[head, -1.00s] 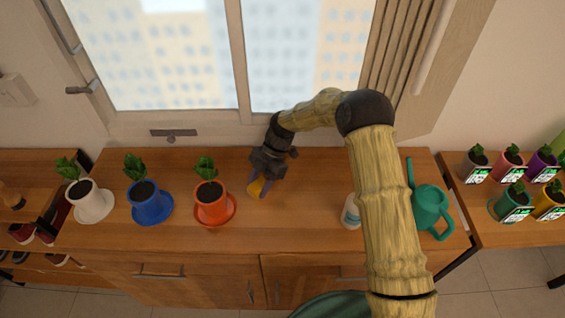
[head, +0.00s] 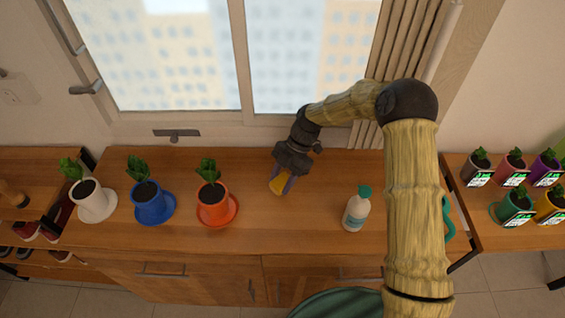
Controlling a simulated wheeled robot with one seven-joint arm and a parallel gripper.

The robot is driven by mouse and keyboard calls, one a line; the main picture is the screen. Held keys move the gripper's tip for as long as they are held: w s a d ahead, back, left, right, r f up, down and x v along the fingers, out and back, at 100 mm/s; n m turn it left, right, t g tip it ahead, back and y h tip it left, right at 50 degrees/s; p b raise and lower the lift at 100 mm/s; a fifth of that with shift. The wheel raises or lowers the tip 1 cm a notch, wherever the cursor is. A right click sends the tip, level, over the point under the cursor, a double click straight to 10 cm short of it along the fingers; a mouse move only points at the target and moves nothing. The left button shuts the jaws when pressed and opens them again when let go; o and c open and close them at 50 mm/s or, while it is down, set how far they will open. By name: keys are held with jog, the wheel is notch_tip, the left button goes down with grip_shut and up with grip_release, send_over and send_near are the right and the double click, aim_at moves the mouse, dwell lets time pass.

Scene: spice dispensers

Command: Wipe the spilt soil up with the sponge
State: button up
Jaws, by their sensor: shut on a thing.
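My gripper (head: 282,186) is shut on a yellow sponge (head: 278,185), over the wooden cabinet top (head: 290,232) to the right of the orange pot. The sponge is at or just above the wood; I cannot tell whether it touches. I see no clear patch of spilt soil on the bare top. Any soil under the sponge or behind my arm is hidden.
White (head: 92,202), blue (head: 150,204) and orange (head: 214,205) potted plants stand on saucers at the left. A white bottle with a teal top (head: 356,212) stands right of the sponge. My arm mostly hides a green watering can (head: 448,218). The front middle is clear.

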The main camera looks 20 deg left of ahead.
jog(key=shift+w+r+p, duration=0.2)
jog(key=shift+r+p, duration=0.25)
jog(key=shift+r, duration=0.45)
jog(key=shift+s+r+p, duration=0.15)
jog(key=shift+r+p, duration=0.65)
jog(key=shift+r, duration=0.7)
jog(key=shift+f, duration=0.1)
